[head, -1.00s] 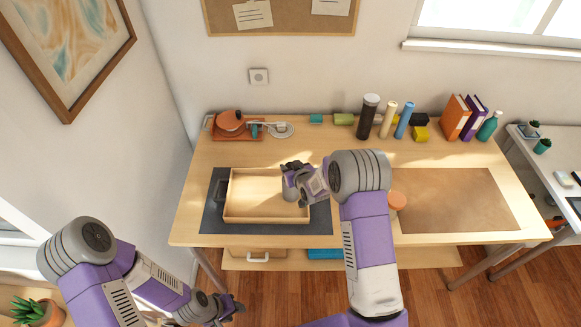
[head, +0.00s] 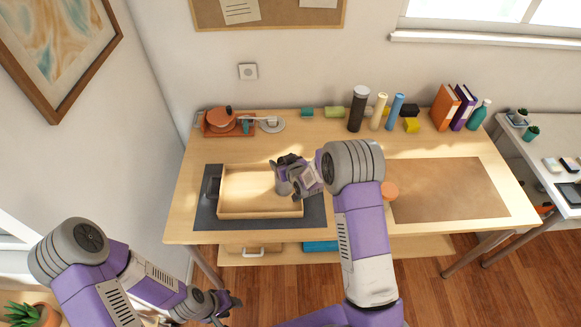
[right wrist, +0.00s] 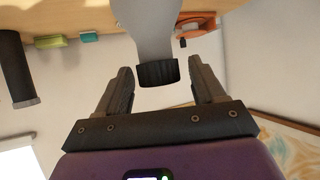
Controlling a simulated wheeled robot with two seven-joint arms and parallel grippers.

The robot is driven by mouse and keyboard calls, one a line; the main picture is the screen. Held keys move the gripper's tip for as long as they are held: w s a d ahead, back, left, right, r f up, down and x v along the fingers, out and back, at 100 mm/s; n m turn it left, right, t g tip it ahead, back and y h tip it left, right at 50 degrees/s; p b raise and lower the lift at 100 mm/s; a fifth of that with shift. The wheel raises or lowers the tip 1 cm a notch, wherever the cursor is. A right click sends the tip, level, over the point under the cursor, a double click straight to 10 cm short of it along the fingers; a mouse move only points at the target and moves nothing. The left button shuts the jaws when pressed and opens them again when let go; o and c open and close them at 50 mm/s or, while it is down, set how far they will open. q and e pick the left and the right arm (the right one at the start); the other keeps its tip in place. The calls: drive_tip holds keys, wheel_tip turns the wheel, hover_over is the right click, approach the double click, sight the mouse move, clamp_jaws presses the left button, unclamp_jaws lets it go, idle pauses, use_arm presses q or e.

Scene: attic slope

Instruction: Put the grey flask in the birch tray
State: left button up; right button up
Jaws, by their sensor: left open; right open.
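The grey flask (right wrist: 152,30) with its black ribbed cap (right wrist: 157,73) shows in the right wrist view. Its cap is between the spread fingers of my right gripper (right wrist: 158,88), with a gap on each side. In the head view, the flask (head: 283,187) is at the right end of the birch tray (head: 260,210), partly hidden by my open right gripper (head: 287,165). Its base is hard to make out there, but it appears to be inside the tray. My left gripper (head: 230,302) is open and empty at the lower left, below the table's front edge.
An orange round lid (head: 389,190) and a brown mat (head: 450,190) are to the right. Bottles, blocks and books (head: 447,106) line the back.

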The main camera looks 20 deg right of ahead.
drive_tip(key=v, duration=1.1)
drive_tip(key=s+a+f+m+g, duration=0.25)
drive_tip(key=s+f+g, duration=0.25)
drive_tip(key=s+f, duration=0.65)
drive_tip(key=s+a+f+m+g+y, duration=0.1)
drive_tip(key=s+a+f+g, duration=0.2)
drive_tip(key=s, duration=0.5)
drive_tip(key=s+a+f+g+y, duration=0.1)
drive_tip(key=s+a+f+g, duration=0.2)
drive_tip(key=s+a+f, duration=0.2)
drive_tip(key=s+f, duration=0.1)
drive_tip(key=s, duration=0.2)
drive_tip(key=shift+f+m+g+y, duration=0.35)
drive_tip(key=shift+f+g+y, duration=0.05)
drive_tip(key=shift+s+b, duration=0.1)
drive_tip(key=shift+b, duration=0.2)
